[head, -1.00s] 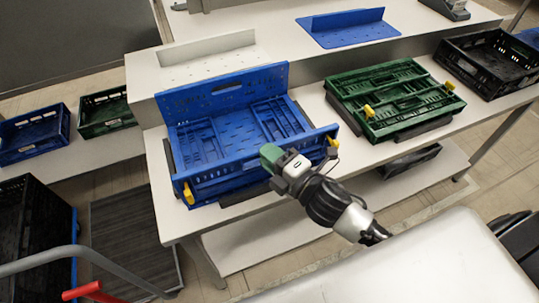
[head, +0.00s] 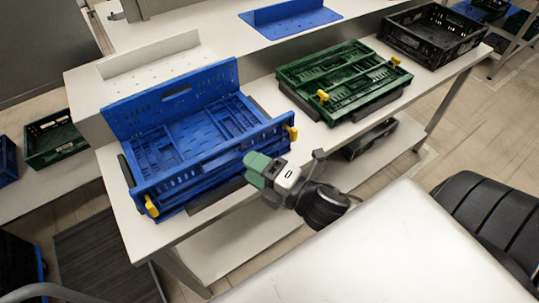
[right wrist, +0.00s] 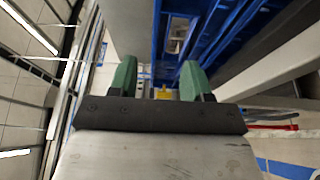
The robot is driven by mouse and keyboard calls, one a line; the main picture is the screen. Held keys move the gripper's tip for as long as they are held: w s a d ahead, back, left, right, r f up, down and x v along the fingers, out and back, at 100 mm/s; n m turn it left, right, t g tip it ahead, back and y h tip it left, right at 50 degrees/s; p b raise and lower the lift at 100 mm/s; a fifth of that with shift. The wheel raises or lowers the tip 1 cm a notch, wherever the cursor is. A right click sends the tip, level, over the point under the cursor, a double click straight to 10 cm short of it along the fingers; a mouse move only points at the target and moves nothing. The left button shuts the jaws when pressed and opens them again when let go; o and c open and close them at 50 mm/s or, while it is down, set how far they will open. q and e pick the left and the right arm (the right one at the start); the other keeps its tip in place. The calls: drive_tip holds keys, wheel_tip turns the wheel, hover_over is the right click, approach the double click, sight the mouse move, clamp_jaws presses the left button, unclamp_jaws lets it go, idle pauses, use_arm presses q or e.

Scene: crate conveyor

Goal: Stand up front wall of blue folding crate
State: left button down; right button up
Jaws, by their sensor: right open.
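The blue folding crate (head: 147,205) sits on the white table at the left in the head view. Its back wall (head: 170,100) stands upright. Its front wall (head: 215,166) also appears raised along the near edge, with a yellow latch at each end. The side panels lie folded flat inside. My right gripper (head: 256,168) is just in front of the front wall's right part, apart from it as far as I can tell. In the right wrist view its green fingers (right wrist: 158,80) are spread with a gap between them, and blue crate surface shows beyond. My left gripper is out of view.
A folded green crate (head: 340,80) with yellow latches lies to the right on the table (head: 130,240). A black crate (head: 435,35) stands farther right. A white panel (head: 150,58) and a blue panel (head: 290,18) are on the raised shelf behind.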

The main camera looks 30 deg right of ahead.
drive_tip(key=v, duration=0.4)
drive_tip(key=shift+b, duration=0.35)
idle(0.5)
